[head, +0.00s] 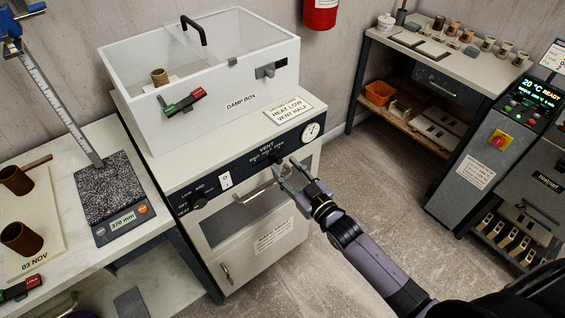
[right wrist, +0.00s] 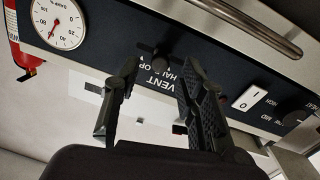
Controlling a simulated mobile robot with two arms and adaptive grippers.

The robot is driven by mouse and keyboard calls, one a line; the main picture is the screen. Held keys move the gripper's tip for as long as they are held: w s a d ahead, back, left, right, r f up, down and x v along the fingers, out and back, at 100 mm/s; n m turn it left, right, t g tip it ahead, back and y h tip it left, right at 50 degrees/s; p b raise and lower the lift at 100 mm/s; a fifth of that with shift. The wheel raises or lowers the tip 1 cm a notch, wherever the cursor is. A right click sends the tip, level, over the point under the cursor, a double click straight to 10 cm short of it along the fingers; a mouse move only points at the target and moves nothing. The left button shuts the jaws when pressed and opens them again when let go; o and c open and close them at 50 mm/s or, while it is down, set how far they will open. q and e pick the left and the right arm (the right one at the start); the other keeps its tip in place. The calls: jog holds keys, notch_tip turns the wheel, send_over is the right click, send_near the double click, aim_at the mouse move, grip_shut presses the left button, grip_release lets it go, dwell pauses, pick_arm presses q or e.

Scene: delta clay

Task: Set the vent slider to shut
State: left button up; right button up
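The vent slider is a small dark knob (right wrist: 161,64) in a slot on the cabinet's dark control panel (head: 235,172), beside the printed word VENT and its position labels. My right gripper (head: 288,166) is at the panel's right part. In the right wrist view my right gripper (right wrist: 160,68) is open, with one finger on each side of the knob in the picture. I cannot tell if either finger touches it. Part of the slot shows left of the knob there; the right finger hides part of the labels, so the exact setting is unclear. My left gripper is not in view.
A round gauge (head: 312,131) is right of the slider; a white rocker switch (head: 225,181) and heat knob (head: 199,202) are left. The oven door handle (head: 262,187) juts out below. A damp box (head: 215,95) stands on top. A card (head: 289,111) reads heat low, vent half.

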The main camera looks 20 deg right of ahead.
aim_at(276, 158)
jog(key=shift+x, duration=1.3)
jog(key=shift+c, duration=0.2)
grip_shut()
